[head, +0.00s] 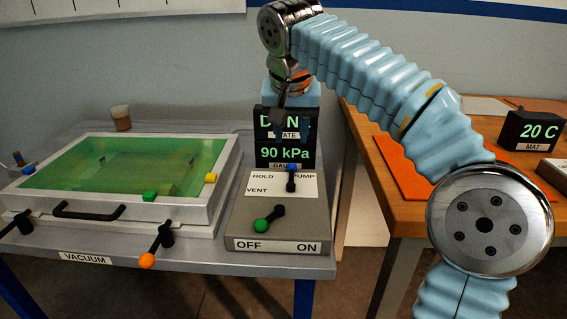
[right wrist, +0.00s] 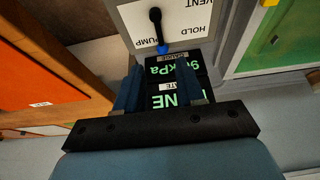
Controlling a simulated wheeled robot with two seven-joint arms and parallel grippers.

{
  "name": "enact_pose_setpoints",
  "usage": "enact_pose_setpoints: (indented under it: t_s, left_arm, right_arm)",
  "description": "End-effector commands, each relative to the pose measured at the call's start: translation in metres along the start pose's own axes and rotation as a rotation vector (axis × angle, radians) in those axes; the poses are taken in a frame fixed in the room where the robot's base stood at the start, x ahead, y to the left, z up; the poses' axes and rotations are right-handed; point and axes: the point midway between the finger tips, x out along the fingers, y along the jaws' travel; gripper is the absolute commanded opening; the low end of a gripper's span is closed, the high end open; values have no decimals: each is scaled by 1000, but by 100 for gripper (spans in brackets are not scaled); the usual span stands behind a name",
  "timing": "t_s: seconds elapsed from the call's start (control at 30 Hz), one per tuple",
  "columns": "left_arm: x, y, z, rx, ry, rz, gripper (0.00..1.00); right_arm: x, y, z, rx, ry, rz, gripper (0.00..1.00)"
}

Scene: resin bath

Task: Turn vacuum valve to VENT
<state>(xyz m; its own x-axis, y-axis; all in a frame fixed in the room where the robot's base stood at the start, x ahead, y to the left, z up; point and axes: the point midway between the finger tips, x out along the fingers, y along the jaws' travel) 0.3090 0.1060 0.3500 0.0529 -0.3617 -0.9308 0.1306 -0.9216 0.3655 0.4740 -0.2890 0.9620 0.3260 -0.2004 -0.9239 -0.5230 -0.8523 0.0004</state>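The vacuum valve lever is black with a blue tip (head: 291,169); it stands on the grey control box (head: 281,231), its tip pointing back beside the PUMP label. HOLD and VENT are printed to its left. In the right wrist view the blue tip (right wrist: 163,49) lies just beyond my fingers. My right gripper (head: 291,122) hangs in front of the displays behind the lever. The gauge (head: 285,154) reads 90 kPa. My left gripper is not in view.
A green-tipped OFF/ON lever (head: 262,225) sits at the front of the box, tip toward OFF. A green-lidded vacuum chamber (head: 121,167) with an orange-knobbed latch (head: 147,260) stands left. A wooden table (head: 399,212) with an orange mat is right.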

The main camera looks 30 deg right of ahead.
Motion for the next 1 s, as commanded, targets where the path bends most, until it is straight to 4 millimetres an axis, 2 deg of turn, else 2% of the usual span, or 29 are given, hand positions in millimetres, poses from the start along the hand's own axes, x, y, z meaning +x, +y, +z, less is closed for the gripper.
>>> enact_pose_setpoints:
  t_s: [0.3, 0.5, 0.7, 1.0]
  left_arm:
    - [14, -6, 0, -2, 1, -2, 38]
    - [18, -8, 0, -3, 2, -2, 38]
    - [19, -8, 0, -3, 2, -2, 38]
    - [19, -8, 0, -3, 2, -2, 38]
  right_arm:
    - [70, 1, 1, 1, -4, 3, 38]
    - [108, 0, 1, 0, -3, 1, 38]
    - [128, 0, 1, 0, -2, 1, 38]
    - [130, 0, 0, 0, -1, 0, 38]
